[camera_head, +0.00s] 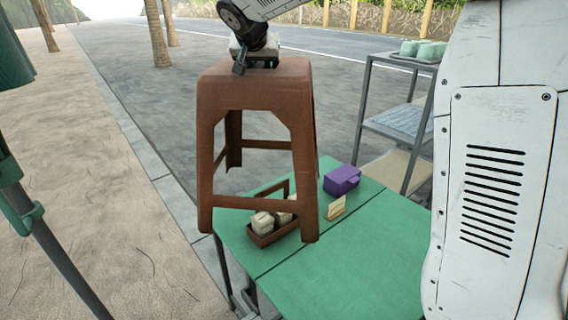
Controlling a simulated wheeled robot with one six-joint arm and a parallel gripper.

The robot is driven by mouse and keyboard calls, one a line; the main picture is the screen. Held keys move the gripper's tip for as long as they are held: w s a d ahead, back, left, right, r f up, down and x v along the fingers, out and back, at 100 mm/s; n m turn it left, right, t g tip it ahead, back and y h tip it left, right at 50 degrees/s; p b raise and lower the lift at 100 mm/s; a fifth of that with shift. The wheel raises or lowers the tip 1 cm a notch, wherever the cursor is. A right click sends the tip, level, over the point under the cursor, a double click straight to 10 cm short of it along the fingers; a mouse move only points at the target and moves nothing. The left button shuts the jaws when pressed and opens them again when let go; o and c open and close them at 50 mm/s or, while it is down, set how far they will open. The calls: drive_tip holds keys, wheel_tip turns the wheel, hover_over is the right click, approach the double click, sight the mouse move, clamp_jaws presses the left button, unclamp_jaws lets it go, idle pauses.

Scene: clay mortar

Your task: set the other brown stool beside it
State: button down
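One brown stool (255,88) is upright in the middle of the view, with its seat up and its legs pointing down. My gripper (252,62) is at the top of the seat, at its far edge, and appears shut on it; the fingertips are partly hidden. The stool hangs in front of the near left part of the green table, its feet not visibly resting on the ground. No second brown stool shows in this view.
The green folding table (360,258) carries a brown caddy (270,238) with pale containers, a purple box (342,180) and a small card holder (336,207). A grey shelf cart (398,125) stands behind. Sandy pavement (95,215) at left is largely clear; a green pole stands at far left.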

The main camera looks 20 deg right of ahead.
wheel_tip(320, 180, down, 10)
drive_tip(key=shift+a, duration=0.45)
idle(0.3)
